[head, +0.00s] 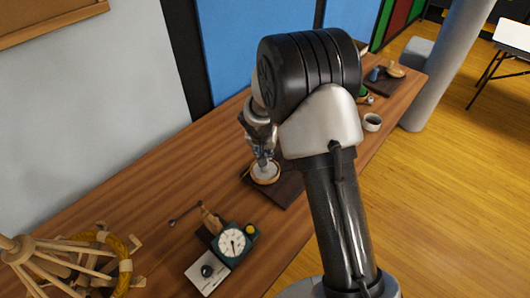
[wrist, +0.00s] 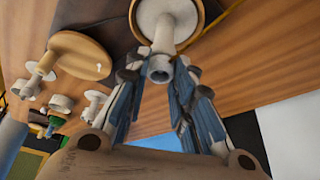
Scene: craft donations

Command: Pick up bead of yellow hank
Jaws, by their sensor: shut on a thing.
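My gripper (head: 264,155) is shut on the pale knobbed stem of a round piece (head: 266,179) with a white face and tan rim. The piece is at a dark mat on the table. In the wrist view, my gripper's fingers (wrist: 160,85) flank the pale stem (wrist: 160,68), and the round white face (wrist: 172,12) shows behind it. I cannot tell whether the piece still touches the mat. A yellow yarn ring, the likely hank (head: 120,262), hangs around a wooden swift (head: 45,252) at the lower left. I cannot make out a bead on it.
A green dial scale (head: 233,242) with a small yellow ball (head: 250,229) stands near a white box (head: 207,272). A white cup (head: 372,122) is near the right edge. A second tan disc with a stem (wrist: 82,52) shows in the wrist view. Bare tabletop (head: 150,205) lies left.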

